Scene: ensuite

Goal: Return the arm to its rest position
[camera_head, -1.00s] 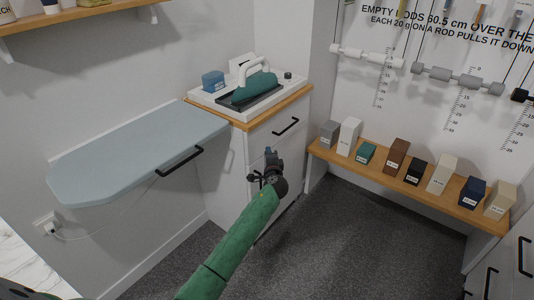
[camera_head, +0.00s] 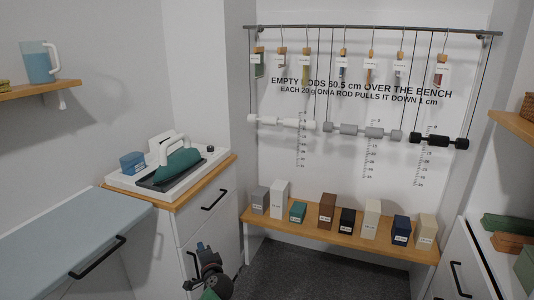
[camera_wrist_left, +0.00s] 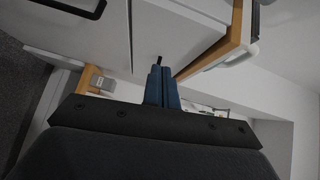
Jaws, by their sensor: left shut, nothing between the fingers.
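My left gripper (camera_head: 201,252) is low in the head view, in front of the white cabinet (camera_head: 207,222). In the left wrist view its two blue fingers (camera_wrist_left: 161,87) are together, with nothing between them. It points toward the cabinet front, and I cannot tell its exact distance from it. Only the wrist and a bit of the green arm show at the bottom of the head view. My right gripper is in neither view.
A blue-grey ironing board (camera_head: 70,240) juts out at left. A green iron (camera_head: 178,165) rests on a tray on the cabinet. A wooden bench (camera_head: 340,238) carries several labelled blocks below hanging rods. Carpeted floor (camera_head: 310,275) is clear in front of the bench.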

